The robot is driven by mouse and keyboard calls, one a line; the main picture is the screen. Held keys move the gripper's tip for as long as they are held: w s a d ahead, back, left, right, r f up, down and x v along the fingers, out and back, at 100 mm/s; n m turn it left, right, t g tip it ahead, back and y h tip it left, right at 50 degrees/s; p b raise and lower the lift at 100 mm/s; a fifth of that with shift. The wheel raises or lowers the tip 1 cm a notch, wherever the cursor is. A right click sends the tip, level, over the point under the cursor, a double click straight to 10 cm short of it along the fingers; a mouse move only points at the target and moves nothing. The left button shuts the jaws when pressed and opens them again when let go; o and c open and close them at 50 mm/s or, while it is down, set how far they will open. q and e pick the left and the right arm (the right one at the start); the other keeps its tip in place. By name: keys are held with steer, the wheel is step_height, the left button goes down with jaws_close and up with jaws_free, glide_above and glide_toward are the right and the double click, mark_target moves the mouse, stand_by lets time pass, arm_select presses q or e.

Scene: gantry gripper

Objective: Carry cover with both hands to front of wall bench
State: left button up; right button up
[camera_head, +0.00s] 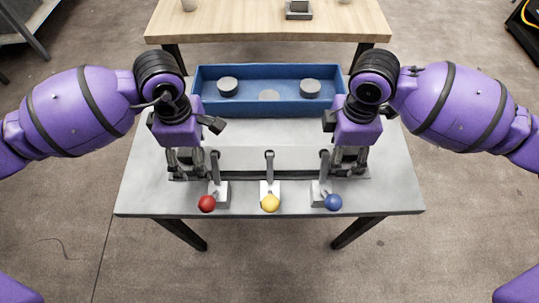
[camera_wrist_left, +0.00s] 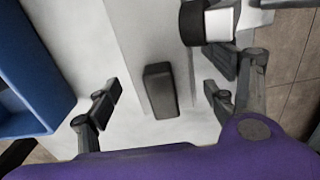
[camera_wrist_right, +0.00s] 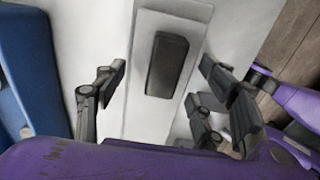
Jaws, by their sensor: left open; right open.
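The cover (camera_head: 268,158) is a long pale panel lying crosswise on the grey table (camera_head: 385,195). A dark block handle shows on its left end in the left wrist view (camera_wrist_left: 160,90) and on its right end in the right wrist view (camera_wrist_right: 167,65). My left gripper (camera_head: 186,165) is open, its fingers on either side of the left handle with gaps between. My right gripper (camera_head: 349,162) is open in the same way around the right handle. In the head view the grippers hide both handles. The wooden bench (camera_head: 240,22) stands beyond the table.
A blue tray (camera_head: 268,108) with grey discs stands behind the cover. Three levers with a red knob (camera_head: 207,204), a yellow knob (camera_head: 270,203) and a blue knob (camera_head: 333,202) stand along the front, close to the cover and the grippers. A dark block (camera_head: 299,10) sits on the bench.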

arm_select(q)
steer(key=shift+f, duration=0.5)
arm_select(e)
steer(key=shift+f, duration=0.5)
arm_select(q)
steer(key=c, duration=1.4)
arm_select(e)
steer(key=c, duration=1.3)
arm_select(q)
steer(key=c, duration=0.4)
arm_select(e)
steer(key=shift+c, duration=0.8)
arm_select(q)
steer(key=shift+r, duration=0.1)
arm_select(e)
steer(key=shift+r, duration=0.1)
